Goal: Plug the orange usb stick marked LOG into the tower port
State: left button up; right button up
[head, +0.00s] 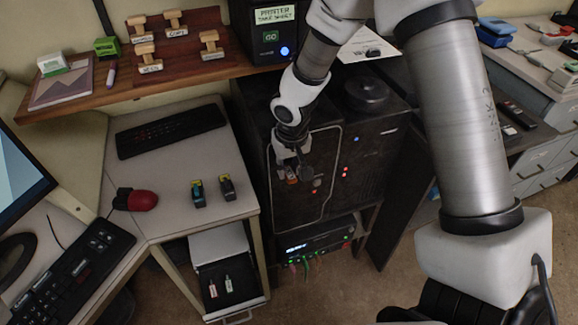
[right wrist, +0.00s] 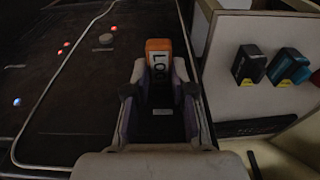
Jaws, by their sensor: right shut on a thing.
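The orange usb stick marked LOG (right wrist: 158,63) is between the fingers of my right gripper (right wrist: 160,95) in the right wrist view, its lettering facing the camera. In the head view my right gripper (head: 291,168) is shut on the stick, and a small orange patch of it (head: 292,181) shows at the fingertips. The gripper is in front of the dark tower (head: 253,127), close to its front panel. I cannot tell whether the stick touches the panel. The port cannot be made out. My left gripper is not in view.
A wooden shelf (head: 122,93) with stamps is above. A lit device (head: 318,243) sits below the tower.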

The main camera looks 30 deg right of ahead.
jog(key=shift+w, duration=0.1)
jog(key=o, duration=0.9)
jog(key=r, duration=0.4)
jog(key=s+r, duration=0.1)
jog(key=r, duration=0.6)
jog(key=shift+s+a+r, duration=0.2)
jog(key=shift+s+r, duration=0.15)
jog(key=shift+r, duration=0.05)
